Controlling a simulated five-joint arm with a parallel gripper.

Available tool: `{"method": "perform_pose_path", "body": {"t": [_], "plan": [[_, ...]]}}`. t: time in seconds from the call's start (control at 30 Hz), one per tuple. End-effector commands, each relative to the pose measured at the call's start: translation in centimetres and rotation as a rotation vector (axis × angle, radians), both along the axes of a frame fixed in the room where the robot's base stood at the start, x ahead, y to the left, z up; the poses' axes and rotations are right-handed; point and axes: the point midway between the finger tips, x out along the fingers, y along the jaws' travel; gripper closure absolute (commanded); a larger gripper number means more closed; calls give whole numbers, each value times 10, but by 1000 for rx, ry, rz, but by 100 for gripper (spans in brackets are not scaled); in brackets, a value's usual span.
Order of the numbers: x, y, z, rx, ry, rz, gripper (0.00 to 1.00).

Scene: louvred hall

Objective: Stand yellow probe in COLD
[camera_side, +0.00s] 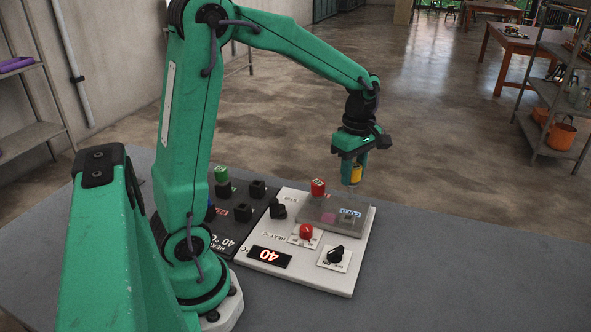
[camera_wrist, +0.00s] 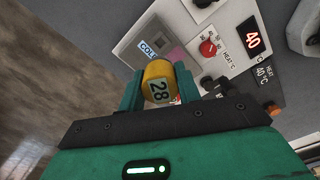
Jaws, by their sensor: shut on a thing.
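The yellow probe (camera_side: 356,174) is held between the fingers of my gripper (camera_side: 354,166), which is shut on it. In the wrist view the yellow probe (camera_wrist: 158,84) shows its end marked 28. In the side view the probe appears above the far right part of the panel, over the raised grey block. The COLD label (camera_side: 351,213) lies on this block; it also shows in the wrist view (camera_wrist: 148,48), just beyond the probe. The probe's lower end is hard to make out, and I cannot tell its exact height above the block.
A red-topped piece (camera_side: 318,187) stands at the block's far left edge. The white panel (camera_side: 335,284) carries a red knob (camera_side: 306,232), a black knob (camera_side: 335,254) and a display reading 40 (camera_side: 268,257). A dark rack (camera_side: 228,236) holds a green-topped piece (camera_side: 221,174). Table right of the panel is clear.

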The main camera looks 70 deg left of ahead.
Motion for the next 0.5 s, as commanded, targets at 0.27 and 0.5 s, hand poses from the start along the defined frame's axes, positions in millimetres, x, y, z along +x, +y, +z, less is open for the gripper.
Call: {"method": "perform_pose_path", "body": {"t": [0.27,0.5], "plan": [[-1,0,-24,-1,3,0,100],[0,0,-45,-1,2,0,100]]}}
